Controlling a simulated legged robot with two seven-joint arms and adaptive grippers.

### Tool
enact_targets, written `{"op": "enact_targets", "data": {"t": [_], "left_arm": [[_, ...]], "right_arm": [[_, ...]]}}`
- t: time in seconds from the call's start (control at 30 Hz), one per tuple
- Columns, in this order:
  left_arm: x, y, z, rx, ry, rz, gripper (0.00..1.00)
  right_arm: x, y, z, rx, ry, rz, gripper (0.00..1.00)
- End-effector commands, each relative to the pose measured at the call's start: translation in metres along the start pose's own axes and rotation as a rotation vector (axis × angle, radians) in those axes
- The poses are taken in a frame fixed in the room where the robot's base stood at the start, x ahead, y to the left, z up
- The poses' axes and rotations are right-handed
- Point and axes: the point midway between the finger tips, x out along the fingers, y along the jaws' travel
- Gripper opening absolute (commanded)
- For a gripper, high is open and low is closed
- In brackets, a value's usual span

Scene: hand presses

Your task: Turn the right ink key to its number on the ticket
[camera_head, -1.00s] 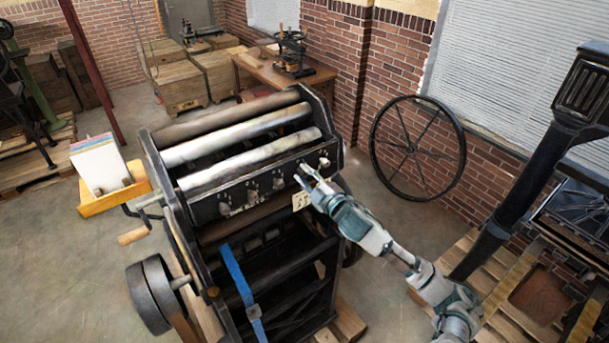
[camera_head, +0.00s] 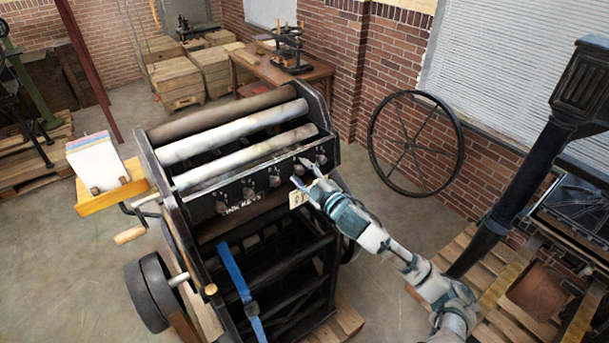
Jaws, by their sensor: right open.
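The hand press (camera_head: 240,250) stands in the middle with pale rollers on top. A row of small ink keys runs along its dark front panel. The rightmost ink key (camera_head: 321,159) is a small light knob at the panel's right end. My right gripper (camera_head: 302,172) is open in front of the panel, just left of and below that key. I cannot tell whether a finger touches a key. A pale ticket (camera_head: 298,199) hangs below the panel, partly hidden by the gripper; its number is too small to read. My left gripper is not in view.
A wooden tray with paper sheets (camera_head: 97,163) and a crank handle (camera_head: 130,235) stick out at the press's left. A blue strap (camera_head: 238,280) hangs on its front. A large spoked wheel (camera_head: 414,145) leans on the brick wall at right. A dark column (camera_head: 520,180) stands farther right.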

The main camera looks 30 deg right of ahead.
Motion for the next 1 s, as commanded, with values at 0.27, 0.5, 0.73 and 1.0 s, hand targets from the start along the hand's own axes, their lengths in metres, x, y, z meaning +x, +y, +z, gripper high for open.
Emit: {"op": "enact_targets", "data": {"t": [0.27,0.5,0.73,1.0], "left_arm": [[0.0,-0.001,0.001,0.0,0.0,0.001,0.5],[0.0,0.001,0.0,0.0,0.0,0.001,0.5],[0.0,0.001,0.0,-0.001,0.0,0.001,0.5],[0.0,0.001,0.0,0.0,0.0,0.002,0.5]], "right_arm": [[-0.025,-0.001,0.0,-0.004,0.0,-0.001,0.5],[-0.069,-0.002,0.003,0.001,-0.003,-0.005,0.5],[-0.102,-0.002,0.005,0.004,-0.003,-0.004,0.5],[-0.118,-0.002,0.004,0.003,-0.002,-0.003,0.5]]}}
